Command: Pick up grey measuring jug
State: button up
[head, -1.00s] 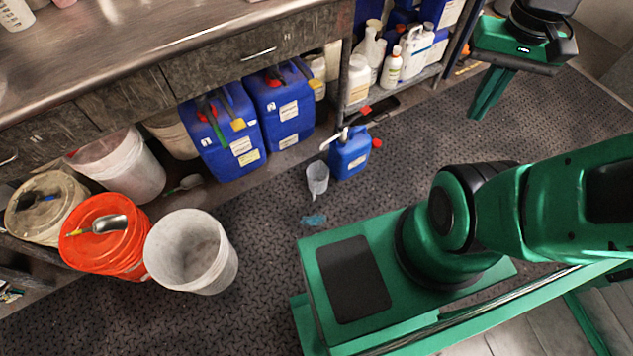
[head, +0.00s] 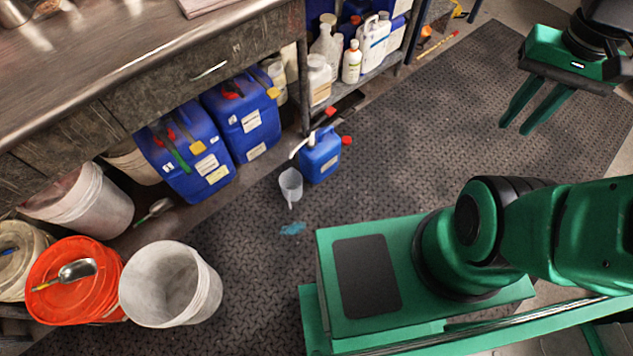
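The grey measuring jug (head: 291,183) is small and pale. It stands on the dark textured floor mat, just left of a small blue jerrycan (head: 321,156). My gripper (head: 517,128) is at the upper right, well apart from the jug and above the mat. Its two green fingers are spread with a gap between them, and nothing is held. The jug is in plain view.
A blue-green patch (head: 292,229) lies on the mat below the jug. A white bucket (head: 171,285) and an orange bucket (head: 72,280) stand at the lower left. Large blue canisters (head: 184,153) stand under the bench (head: 200,40).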

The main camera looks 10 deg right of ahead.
aim_at(290, 181)
jog(key=z, duration=1.8)
jog(key=k, duration=0.3)
jog(key=u, duration=2.2)
jog(key=i, duration=0.5)
jog(key=u, duration=0.05)
